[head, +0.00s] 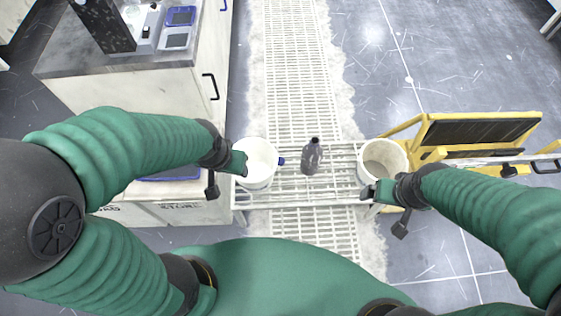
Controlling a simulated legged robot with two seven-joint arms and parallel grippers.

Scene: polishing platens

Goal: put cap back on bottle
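A grey bottle (311,158) with a dark top stands upright on a white slatted rack (335,185). I cannot tell whether the dark top is a bare neck or a cap. A small blue piece (281,161) shows at the right side of the left white bucket; I cannot tell whether it is the cap. My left gripper (240,164) is over the left rim of that bucket, left of the bottle. My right gripper (373,191) is at the front of the right bucket, right of the bottle. The fingers of both are too small to read.
The left white bucket (259,153) and the right bucket (383,153) stand at either end of the rack. A yellow framed cart (478,122) is at the right. A bench (140,78) with devices is at the left.

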